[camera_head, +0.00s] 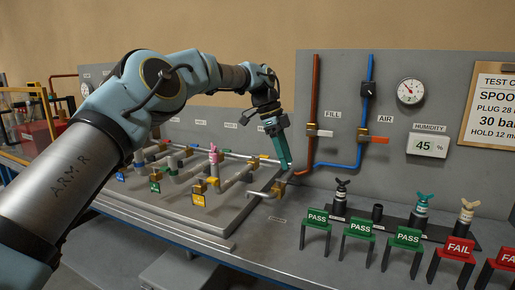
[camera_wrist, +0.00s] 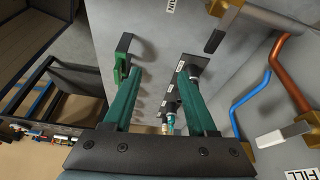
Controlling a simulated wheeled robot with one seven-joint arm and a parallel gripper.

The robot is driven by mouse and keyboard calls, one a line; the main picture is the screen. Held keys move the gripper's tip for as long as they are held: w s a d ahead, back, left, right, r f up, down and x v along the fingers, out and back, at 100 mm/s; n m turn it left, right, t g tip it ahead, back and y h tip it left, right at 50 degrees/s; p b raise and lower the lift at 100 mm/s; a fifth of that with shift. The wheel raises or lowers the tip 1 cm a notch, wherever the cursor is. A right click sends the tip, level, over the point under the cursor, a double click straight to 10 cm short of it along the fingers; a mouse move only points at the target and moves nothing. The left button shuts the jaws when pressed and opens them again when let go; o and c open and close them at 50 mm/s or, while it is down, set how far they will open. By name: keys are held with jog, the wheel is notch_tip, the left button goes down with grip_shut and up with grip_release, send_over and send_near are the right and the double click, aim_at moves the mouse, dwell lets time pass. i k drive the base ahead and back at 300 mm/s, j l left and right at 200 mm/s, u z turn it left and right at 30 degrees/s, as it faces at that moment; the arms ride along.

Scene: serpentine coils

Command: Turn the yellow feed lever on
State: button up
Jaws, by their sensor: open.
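A yellow tag (camera_head: 198,200) hangs at the front of the pipe rack, beside a brass valve fitting (camera_head: 213,183). I cannot clearly make out which bar there is the yellow feed lever or how it is turned. Another brass fitting (camera_head: 278,188) with a silver bar is at the rack's right end. My gripper (camera_head: 287,163) points down above and behind that right end, apart from the yellow tag. In the wrist view its two teal fingers (camera_wrist: 158,73) are spread and hold nothing.
The back panel carries the FILL valve (camera_head: 318,132) and AIR valve (camera_head: 373,139) with orange and blue pipes, close to my gripper. Green PASS stands (camera_head: 358,229) and red FAIL stands (camera_head: 456,250) line the right front. The bench's front middle is clear.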

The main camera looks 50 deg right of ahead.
aim_at(262, 156)
jog(key=i+l, duration=0.85)
jog(key=i, duration=0.25)
